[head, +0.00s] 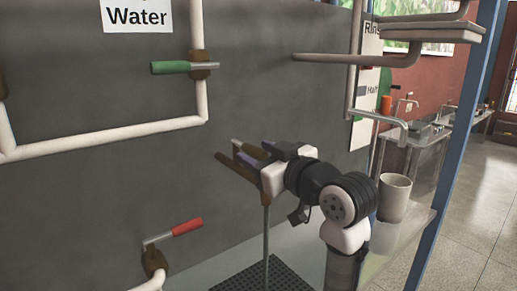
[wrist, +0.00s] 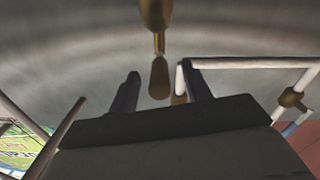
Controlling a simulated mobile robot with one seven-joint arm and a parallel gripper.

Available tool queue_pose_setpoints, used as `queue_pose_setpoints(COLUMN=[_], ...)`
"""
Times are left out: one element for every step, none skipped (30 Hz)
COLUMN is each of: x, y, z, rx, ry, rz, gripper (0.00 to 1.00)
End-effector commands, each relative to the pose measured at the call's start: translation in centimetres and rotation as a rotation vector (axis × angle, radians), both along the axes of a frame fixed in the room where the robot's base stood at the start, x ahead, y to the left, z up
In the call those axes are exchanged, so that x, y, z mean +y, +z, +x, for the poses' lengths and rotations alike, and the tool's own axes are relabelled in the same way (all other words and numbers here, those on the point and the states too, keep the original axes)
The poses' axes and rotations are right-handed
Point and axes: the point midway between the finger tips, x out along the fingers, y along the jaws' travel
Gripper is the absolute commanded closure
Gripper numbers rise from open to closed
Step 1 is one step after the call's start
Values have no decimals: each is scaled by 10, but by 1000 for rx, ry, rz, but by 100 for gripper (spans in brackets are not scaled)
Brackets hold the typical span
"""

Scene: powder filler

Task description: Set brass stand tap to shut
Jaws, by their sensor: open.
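The brass stand tap (head: 266,198) rises on a thin post from a black grid, with its top partly hidden behind my gripper. A brown-gold bar (head: 233,167) sticks out to the left beside the fingers. My gripper (head: 245,152) is at the top of the post, with its fingers pointing left towards the grey panel. In the wrist view, a brass lever (wrist: 159,80) hangs from a brass body (wrist: 156,14) between the two open fingertips (wrist: 163,84). It appears apart from both fingers; whether it touches either is unclear.
A green-handled valve (head: 170,67) sits on white piping upper left, and a red-handled tap (head: 186,228) lower left. The grey panel (head: 90,190) stands behind. A black grid (head: 245,276) lies below. A white cup (head: 394,198) stands right of my arm; bent pipes (head: 345,60) hang above.

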Motion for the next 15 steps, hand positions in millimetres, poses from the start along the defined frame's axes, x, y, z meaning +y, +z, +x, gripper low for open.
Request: queue_pose_setpoints(x=[1, 2, 2, 2, 2, 2, 2, 2, 2, 2, 2, 2, 2, 2, 2], y=[0, 0, 0, 0, 0, 0, 0, 0, 0, 0, 0, 0, 0, 0, 0], z=[2, 3, 3, 4, 4, 4, 4, 4, 4, 4, 3, 3, 3, 3, 3], rx=[1, 0, 0, 0, 0, 0, 0, 0, 0, 0, 0, 0, 0, 0, 0], ry=[0, -1, -1, -1, -1, -1, -1, -1, -1, -1, -1, -1, -1, -1, -1], rz=[0, 0, 0, 0, 0, 0, 0, 0, 0, 0, 0, 0, 0, 0, 0], gripper=[51, 51, 51, 51, 51, 51, 51, 51, 51, 51, 55, 61, 65, 68, 74])
